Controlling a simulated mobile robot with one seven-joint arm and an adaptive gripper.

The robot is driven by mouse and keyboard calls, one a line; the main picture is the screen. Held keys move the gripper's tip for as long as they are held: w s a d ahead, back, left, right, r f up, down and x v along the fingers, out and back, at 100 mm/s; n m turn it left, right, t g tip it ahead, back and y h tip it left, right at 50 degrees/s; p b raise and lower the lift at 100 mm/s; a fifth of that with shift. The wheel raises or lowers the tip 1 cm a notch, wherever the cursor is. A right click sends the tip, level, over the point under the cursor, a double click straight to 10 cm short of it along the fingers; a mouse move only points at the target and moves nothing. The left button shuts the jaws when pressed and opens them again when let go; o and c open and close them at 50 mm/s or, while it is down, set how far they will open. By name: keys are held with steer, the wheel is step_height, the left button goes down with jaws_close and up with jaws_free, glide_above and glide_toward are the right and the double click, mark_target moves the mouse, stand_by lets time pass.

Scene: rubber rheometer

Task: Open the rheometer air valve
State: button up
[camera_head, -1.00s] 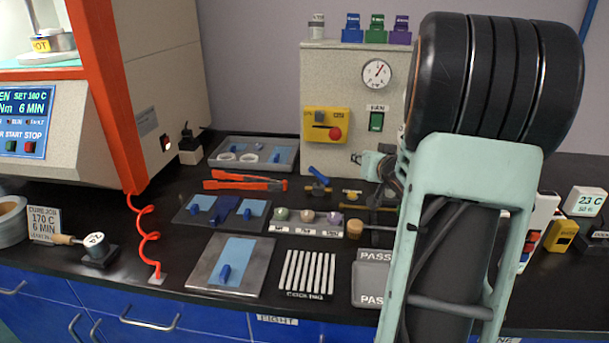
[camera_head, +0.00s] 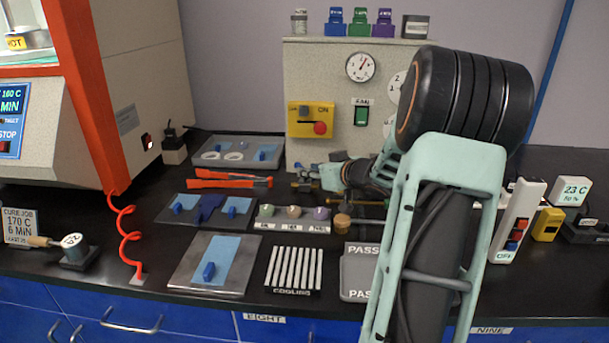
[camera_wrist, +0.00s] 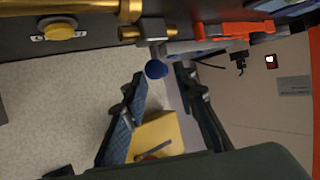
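The air valve has a brass body (camera_wrist: 140,33) and a lever with a blue end (camera_wrist: 156,70), which points toward the camera in the wrist view. My gripper (camera_wrist: 160,73) is open, with one dark finger on each side of the blue end. Gaps show between the fingers and the lever, and I cannot tell whether either touches it. In the head view my gripper (camera_head: 318,174) is at the valve, low in front of the beige cabinet, and hides much of it.
A yellow switch box (camera_head: 311,119) with a red button is on the beige cabinet (camera_head: 315,75) above. Orange tongs (camera_head: 230,179) and a grey tray (camera_head: 237,150) lie to the left. Sample holders (camera_head: 293,220) stand in front.

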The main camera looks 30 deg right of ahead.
steer(key=shift+b+x, duration=0.3)
steer(key=shift+x, duration=1.4)
jaws_close()
